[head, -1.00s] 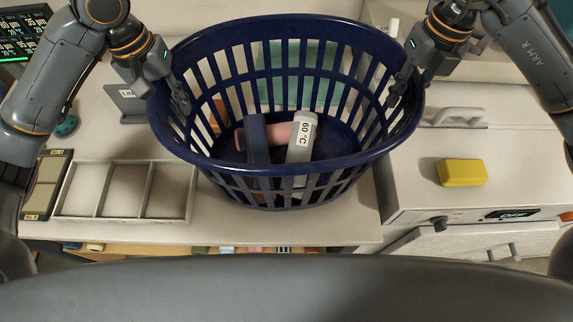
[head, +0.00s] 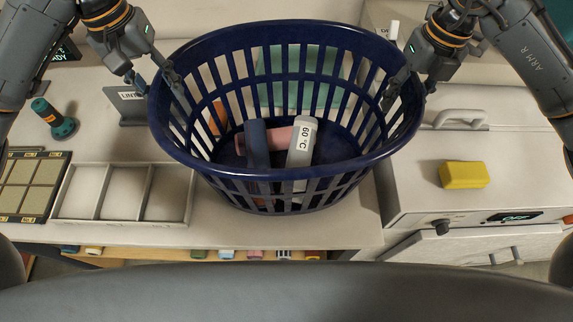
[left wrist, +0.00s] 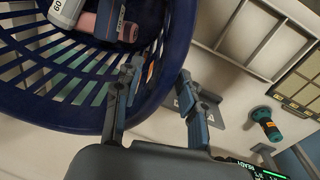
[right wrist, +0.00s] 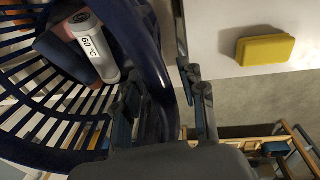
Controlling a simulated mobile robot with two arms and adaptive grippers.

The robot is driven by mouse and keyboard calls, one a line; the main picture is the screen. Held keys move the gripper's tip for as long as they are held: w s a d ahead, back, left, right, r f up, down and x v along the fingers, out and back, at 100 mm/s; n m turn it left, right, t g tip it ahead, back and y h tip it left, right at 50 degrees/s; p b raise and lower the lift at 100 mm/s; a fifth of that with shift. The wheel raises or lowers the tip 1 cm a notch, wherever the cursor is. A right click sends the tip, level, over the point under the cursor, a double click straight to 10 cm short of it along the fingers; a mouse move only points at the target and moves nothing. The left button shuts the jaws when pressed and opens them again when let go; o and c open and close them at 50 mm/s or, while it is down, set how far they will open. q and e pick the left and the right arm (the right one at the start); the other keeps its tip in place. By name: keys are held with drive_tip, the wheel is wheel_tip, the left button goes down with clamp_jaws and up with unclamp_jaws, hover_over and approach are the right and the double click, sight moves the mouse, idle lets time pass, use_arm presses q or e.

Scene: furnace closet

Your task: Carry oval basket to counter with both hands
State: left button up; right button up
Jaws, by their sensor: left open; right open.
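The dark blue oval basket (head: 270,172) stands upright on the pale counter (head: 240,228). Inside lie a grey bottle-like item labelled 60°C (head: 301,142), a pink roll (head: 279,138) and a dark blue item (head: 257,143). My left gripper (head: 156,82) is open at the basket's left rim, one finger inside and one outside; the left wrist view also shows its spread fingers (left wrist: 158,100). My right gripper (head: 409,90) is open at the right rim, also straddling it. In the right wrist view, the rim passes between its fingers (right wrist: 163,105).
A divided tray (head: 124,217) sits left of the basket. A teal-based tool (head: 62,127) and a small grey sign stand (head: 132,108) are behind it. A yellow sponge (head: 463,175) lies on the appliance top at right, in front of a handle (head: 460,119).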

use_arm(q)
drive_tip(key=r, duration=0.6)
drive_tip(key=shift+a+r, duration=0.1)
drive_tip(key=shift+a, duration=0.3)
use_arm(e)
drive_tip(key=r, duration=0.4)
drive_tip(key=d+r, duration=0.1)
drive_tip(key=r, duration=0.7)
drive_tip(key=shift+w+d, duration=0.1)
drive_tip(key=shift+d, duration=0.1)
